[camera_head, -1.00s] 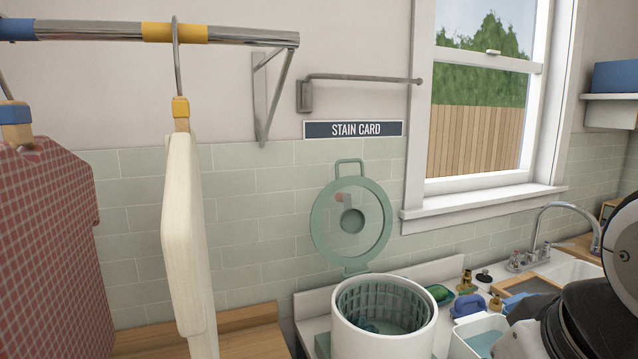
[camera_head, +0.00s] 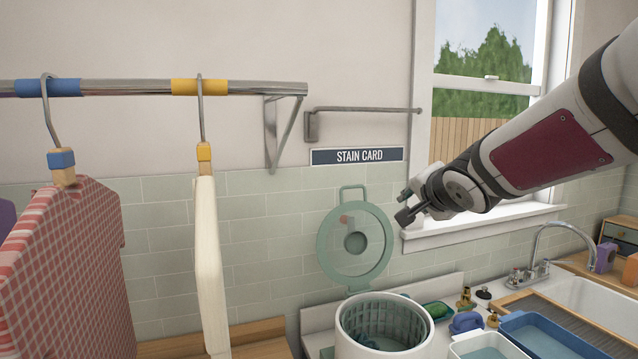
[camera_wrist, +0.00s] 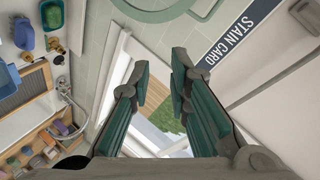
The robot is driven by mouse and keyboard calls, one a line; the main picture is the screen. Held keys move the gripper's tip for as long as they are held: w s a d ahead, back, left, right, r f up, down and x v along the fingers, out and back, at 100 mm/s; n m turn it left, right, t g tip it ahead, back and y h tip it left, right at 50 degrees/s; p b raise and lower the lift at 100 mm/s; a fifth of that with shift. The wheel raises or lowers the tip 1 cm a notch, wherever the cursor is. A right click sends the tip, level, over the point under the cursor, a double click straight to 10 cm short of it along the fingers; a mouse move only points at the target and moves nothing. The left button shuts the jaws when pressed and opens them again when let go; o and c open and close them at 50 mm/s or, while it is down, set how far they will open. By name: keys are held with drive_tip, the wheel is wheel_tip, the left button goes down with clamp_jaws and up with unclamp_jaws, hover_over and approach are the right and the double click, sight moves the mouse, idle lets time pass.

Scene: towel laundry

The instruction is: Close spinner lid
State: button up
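The spinner (camera_head: 385,333) is a white round tub with a grey-green slotted basket inside, at the bottom centre of the head view. Its lid (camera_head: 384,240) is a green ring with a clear pane and a loop handle (camera_head: 353,193) on top. The lid stands upright, open, behind the tub. Part of a green ring, likely the lid, shows at the top of the wrist view (camera_wrist: 165,14). My gripper (camera_head: 404,205) is just right of the lid in the head view, apart from it in the picture. In the wrist view its fingers (camera_wrist: 160,75) are spread with nothing between them.
A hanging rail (camera_head: 140,88) with a checked cloth (camera_head: 75,265) and a cream cloth (camera_head: 209,260) is on the left. A blue tray (camera_head: 548,335), small bottles and a sink (camera_head: 595,300) are on the right. The window (camera_head: 480,110) is behind my arm.

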sight(355, 187)
drive_tip(key=w+a+m+y, duration=0.1)
drive_tip(key=w+a, duration=0.2)
drive_tip(key=w, duration=0.3)
drive_tip(key=w+a+f+m+y, duration=0.1)
drive_tip(key=w+a+y, duration=0.1)
drive_tip(key=w, duration=0.5)
drive_tip(key=w+a+f+m+t+y+p, duration=0.1)
drive_tip(key=w+a+y, duration=0.1)
drive_tip(key=w+a, duration=0.2)
drive_tip(key=shift+w, duration=1.75)
drive_tip(key=shift+c, duration=0.4)
clamp_jaws()
